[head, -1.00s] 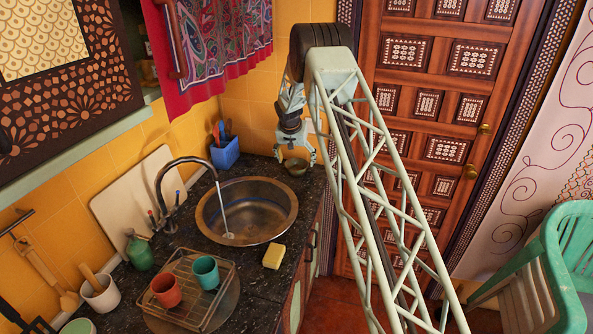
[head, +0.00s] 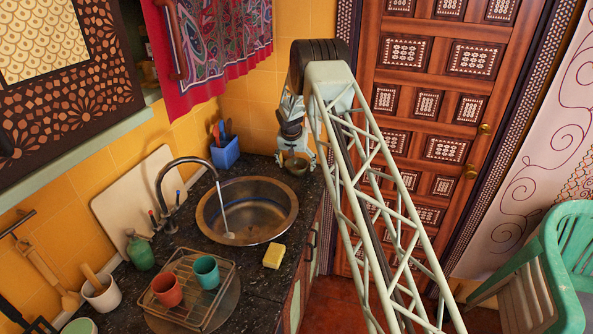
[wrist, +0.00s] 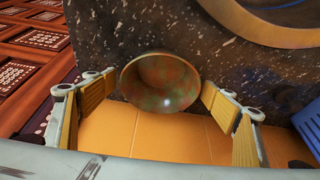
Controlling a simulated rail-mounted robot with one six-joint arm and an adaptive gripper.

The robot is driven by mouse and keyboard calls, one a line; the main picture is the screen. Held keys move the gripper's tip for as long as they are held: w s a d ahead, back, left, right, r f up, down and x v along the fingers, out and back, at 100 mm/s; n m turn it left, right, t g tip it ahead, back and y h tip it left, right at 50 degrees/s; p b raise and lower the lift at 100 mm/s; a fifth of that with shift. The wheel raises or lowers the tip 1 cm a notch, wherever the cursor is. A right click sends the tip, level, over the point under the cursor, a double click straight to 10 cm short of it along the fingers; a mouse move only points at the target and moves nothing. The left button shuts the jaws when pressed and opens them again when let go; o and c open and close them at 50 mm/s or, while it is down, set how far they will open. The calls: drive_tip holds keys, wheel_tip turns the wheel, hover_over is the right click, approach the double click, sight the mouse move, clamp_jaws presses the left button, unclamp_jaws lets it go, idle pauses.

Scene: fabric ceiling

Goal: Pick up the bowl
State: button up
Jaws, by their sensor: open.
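The bowl (head: 298,169) is small, round and brownish green. It stands on the far right corner of the dark speckled counter, beyond the sink. In the wrist view the bowl (wrist: 160,84) sits upright, with its mottled inside facing the camera. My gripper (head: 295,158) is at the bowl, its arm coming down from above. In the wrist view my gripper (wrist: 159,90) is open, with one yellow-padded finger on each side of the bowl. Small gaps seem to show between the fingertips and the rim. The gripper partly covers the bowl in the head view.
A round metal sink (head: 247,209) lies left of the bowl. A yellow sponge (head: 274,256) lies in front of the sink. The counter's right edge is close to the bowl.

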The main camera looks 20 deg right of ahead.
drive_tip(key=c, duration=1)
drive_tip(key=shift+r, duration=0.2)
drive_tip(key=shift+r+b, duration=0.3)
drive_tip(key=shift+r, duration=1.35)
drive_tip(key=s+a+b, duration=0.1)
drive_tip(key=s, duration=0.4)
drive_tip(key=s+a+r+b, duration=0.1)
drive_tip(key=s, duration=0.4)
drive_tip(key=s+a, duration=0.1)
drive_tip(key=s, duration=0.4)
drive_tip(key=shift+s+r+b, duration=0.15)
drive_tip(key=shift+s+b, duration=0.2)
drive_tip(key=shift+b, duration=0.05)
drive_tip(key=shift+a, duration=0.15)
